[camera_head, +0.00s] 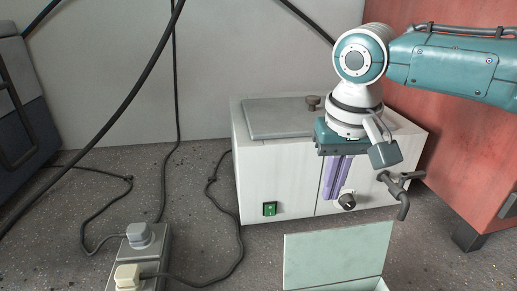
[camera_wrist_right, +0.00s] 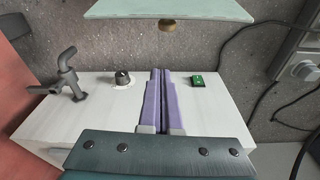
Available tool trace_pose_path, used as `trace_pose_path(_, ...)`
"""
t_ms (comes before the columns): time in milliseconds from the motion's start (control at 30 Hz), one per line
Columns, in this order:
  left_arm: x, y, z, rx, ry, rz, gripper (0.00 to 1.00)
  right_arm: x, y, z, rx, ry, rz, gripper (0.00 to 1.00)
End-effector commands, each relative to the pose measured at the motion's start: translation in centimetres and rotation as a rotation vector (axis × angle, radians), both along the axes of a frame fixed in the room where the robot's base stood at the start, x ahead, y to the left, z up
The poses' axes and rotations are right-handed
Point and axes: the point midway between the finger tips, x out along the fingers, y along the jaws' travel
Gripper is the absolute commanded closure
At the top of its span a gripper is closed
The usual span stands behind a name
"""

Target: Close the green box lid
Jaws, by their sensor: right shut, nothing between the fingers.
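The pale green box lid (camera_head: 338,252) stands raised at the bottom of the head view. Part of the green box (camera_head: 345,286) shows below it, cut off by the frame edge. In the right wrist view a pale green panel, seemingly the lid (camera_wrist_right: 170,9), crosses the top, with a small brass knob (camera_wrist_right: 168,26) at its edge. My right gripper (camera_head: 335,196) points down in front of the white cabinet, above and beyond the lid in the head view, apart from it. Its purple fingers (camera_wrist_right: 161,74) are together and empty. My left gripper is not in view.
A white cabinet (camera_head: 275,172) with a green switch (camera_head: 269,209), a dark knob (camera_head: 346,201) and a grey tap (camera_head: 400,190) stands behind the lid. A red cabinet (camera_head: 465,190) is at right. A power strip (camera_head: 150,250) and black cables lie at left.

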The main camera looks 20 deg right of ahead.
Motion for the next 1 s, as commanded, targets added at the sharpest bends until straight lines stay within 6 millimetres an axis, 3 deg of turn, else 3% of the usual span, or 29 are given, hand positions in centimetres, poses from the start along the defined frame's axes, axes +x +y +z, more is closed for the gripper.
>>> trace_pose_path(33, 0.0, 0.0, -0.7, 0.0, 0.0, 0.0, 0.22, 0.1, 0.0, -1.3, 0.0, 0.001, 0.0, 1.0)
trace_pose_path(200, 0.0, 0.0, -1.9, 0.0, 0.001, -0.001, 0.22, 0.5, -0.2, -4.3, -0.001, 0.001, 0.001, 1.0)
trace_pose_path(300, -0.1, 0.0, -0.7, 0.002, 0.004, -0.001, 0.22, -0.4, 0.1, -3.4, -0.002, -0.001, 0.006, 1.0)
trace_pose_path(600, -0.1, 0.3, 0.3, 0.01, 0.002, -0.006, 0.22, -2.8, 0.9, -3.1, -0.002, -0.001, 0.005, 1.0)
trace_pose_path(1000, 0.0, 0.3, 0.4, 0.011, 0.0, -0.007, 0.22, -3.2, 1.1, -3.1, -0.002, -0.001, 0.003, 1.0)
